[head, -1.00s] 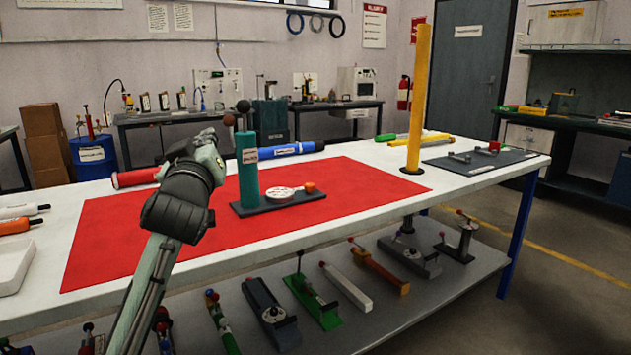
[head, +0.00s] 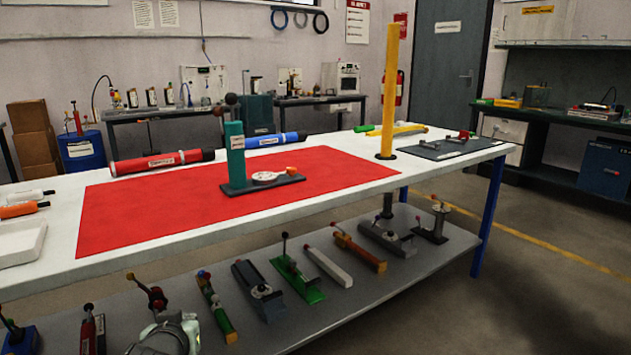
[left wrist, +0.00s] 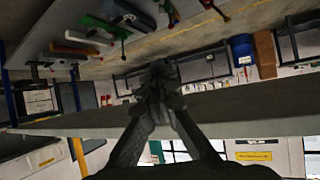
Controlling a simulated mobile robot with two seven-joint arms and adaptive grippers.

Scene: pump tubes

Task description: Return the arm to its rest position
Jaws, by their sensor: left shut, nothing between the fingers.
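My left gripper (left wrist: 160,85) shows in the left wrist view with its fingers together and nothing between them. In the head view, only a pale part of my left arm shows at the bottom edge, below the tabletop and in front of the lower shelf. The teal pump tube (head: 235,155) stands upright on its dark base on the red mat (head: 130,215). No gripper is near it. My right gripper is in neither view.
The white table (head: 320,215) holds a red tube (head: 160,162), a blue tube (head: 270,140), a tall yellow tube (head: 389,95) and a white tray (head: 22,243). Several pump parts lie on the lower shelf (head: 350,305). Open floor lies to the right.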

